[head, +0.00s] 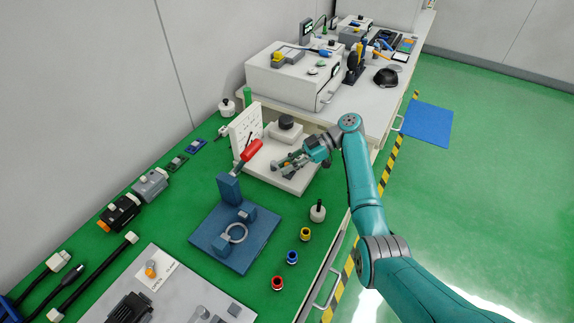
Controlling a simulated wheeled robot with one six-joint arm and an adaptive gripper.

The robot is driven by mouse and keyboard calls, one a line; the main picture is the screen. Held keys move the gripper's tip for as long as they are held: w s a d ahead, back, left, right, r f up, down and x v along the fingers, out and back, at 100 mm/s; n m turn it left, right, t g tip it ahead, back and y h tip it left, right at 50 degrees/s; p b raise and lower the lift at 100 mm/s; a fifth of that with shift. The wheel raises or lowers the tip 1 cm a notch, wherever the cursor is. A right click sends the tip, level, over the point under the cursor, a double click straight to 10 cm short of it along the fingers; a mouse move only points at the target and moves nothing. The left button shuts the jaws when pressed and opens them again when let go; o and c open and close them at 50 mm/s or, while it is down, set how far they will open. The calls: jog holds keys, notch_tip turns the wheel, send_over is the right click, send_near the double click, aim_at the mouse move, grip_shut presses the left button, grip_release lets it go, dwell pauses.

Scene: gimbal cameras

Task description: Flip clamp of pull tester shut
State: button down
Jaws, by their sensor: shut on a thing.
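A white bench device (301,179) with a flat base, an upright panel and a black round knob (287,121) stands on the green bench; it may be the pull tester. My gripper (283,164) is low over the front of its base, fingers pointing left. It is shut on a small part there, largely hidden by the fingers; I cannot tell whether this is the clamp. The lever is apart from my gripper.
A white bottle with a dark top (318,211) and several small coloured fittings (292,257) stand near the bench's right edge. A white box (289,77) stands behind. Connectors and cables lie at the left.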

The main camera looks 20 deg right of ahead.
aim_at(287, 163)
jog(key=shift+f, duration=0.1)
jog(key=c, duration=1.1)
grip_release()
notch_tip(287, 163, up, 10)
jog(key=shift+r, duration=0.1)
